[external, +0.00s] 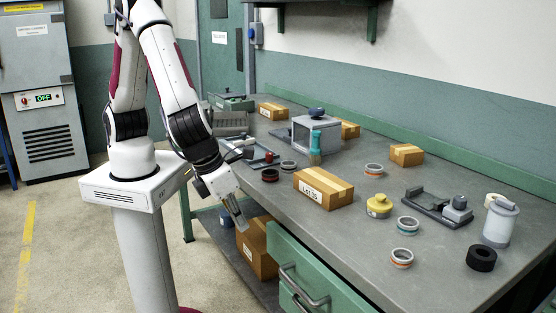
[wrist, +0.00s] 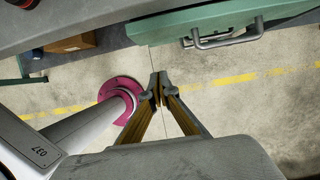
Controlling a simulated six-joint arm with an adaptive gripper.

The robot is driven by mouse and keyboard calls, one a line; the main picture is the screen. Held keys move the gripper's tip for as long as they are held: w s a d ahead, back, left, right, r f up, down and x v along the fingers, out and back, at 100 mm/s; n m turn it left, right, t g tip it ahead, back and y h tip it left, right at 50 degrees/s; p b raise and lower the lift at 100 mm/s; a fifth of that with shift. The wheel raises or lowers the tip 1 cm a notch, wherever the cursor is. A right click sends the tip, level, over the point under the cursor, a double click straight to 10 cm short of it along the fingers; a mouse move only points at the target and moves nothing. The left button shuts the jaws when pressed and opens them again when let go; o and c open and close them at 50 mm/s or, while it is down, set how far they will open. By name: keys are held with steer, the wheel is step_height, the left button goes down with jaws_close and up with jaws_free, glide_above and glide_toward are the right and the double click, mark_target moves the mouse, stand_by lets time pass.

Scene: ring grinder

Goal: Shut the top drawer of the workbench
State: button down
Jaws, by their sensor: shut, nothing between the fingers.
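The green top drawer (external: 325,268) is below the front edge of the grey workbench (external: 345,230). In the wrist view the drawer (wrist: 180,24) stands out past the bench edge, so it appears partly open; how far is hard to tell. Its metal handle (external: 303,285) faces the floor side and also shows in the wrist view (wrist: 226,38). My gripper (external: 240,222) is in front of the bench edge, to the left of the drawer and apart from it. In the wrist view its fingertips (wrist: 158,88) are together and empty, with the handle up and to the right.
A cardboard box marked Lot 25 (external: 323,188) lies on the bench near the front edge, among rings and a yellow-lidded jar (external: 379,206). Another box (external: 255,250) sits on the lower shelf. The floor in front of the drawer looks clear.

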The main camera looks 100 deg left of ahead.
mark_target(290, 263)
steer(key=w+d+f+m+h, duration=0.1)
steer(key=w+d+m, duration=0.1)
steer(key=d, duration=0.4)
steer(key=shift+w+d+m+g+h, duration=0.35)
steer(key=shift+w+m+g+h, duration=0.05)
steer(key=shift+m, duration=0.3)
steer(key=shift+f, duration=0.2)
steer(key=w+a+f, duration=0.3)
steer(key=w+f, duration=0.2)
steer(key=f, duration=0.3)
steer(key=shift+w, duration=0.25)
stand_by(0.4)
steer(key=shift+w+a, duration=1.8)
steer(key=shift+r, duration=0.1)
